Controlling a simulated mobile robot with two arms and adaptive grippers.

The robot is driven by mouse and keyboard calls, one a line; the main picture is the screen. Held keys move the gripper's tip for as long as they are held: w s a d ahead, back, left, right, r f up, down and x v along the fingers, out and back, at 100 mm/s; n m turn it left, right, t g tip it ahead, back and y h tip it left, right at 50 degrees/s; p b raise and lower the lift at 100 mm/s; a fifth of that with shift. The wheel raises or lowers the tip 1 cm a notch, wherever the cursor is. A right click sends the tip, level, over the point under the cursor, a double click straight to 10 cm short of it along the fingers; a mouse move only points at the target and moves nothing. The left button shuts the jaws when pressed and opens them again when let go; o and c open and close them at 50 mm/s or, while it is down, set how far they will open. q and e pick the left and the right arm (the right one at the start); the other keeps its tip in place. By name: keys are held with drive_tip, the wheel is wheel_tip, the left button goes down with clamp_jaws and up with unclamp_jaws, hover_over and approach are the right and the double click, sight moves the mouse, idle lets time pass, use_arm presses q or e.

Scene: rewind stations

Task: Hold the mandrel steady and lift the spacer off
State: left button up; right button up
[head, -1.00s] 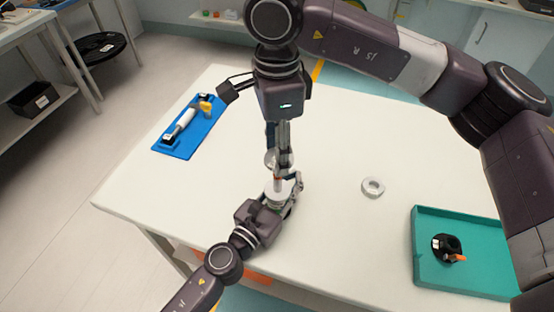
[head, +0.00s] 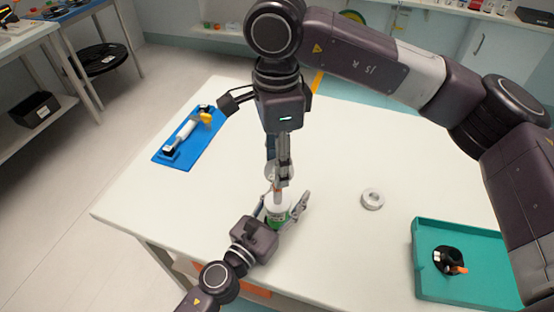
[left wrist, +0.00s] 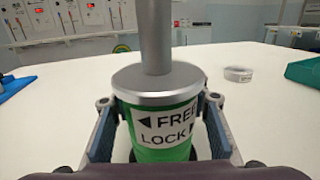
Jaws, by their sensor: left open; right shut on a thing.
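The mandrel stands upright near the table's front edge. Its green body (left wrist: 163,140), labelled FREE and LOCK, a silver flange (left wrist: 157,80) and a plain post (left wrist: 155,35) show in the left wrist view. In the head view its green base (head: 277,216) shows between the fingers of my left gripper (head: 284,207). That gripper is open, with one finger on each side of the body. My right gripper (head: 280,178) points down from above and is shut on a grey ring, seemingly the spacer (head: 271,171), high at the post. I cannot tell whether the ring still encircles the post.
A loose grey ring (head: 372,199) lies on the white table (head: 340,140) to the right. A teal tray (head: 420,262) with a black part (head: 446,260) is at front right. A blue mat (head: 206,141) with a tool lies at back left.

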sight(272, 218)
use_arm(q)
drive_tip(key=v, duration=1)
drive_tip(key=shift+s+a, duration=0.2)
drive_tip(key=shift+s, duration=0.1)
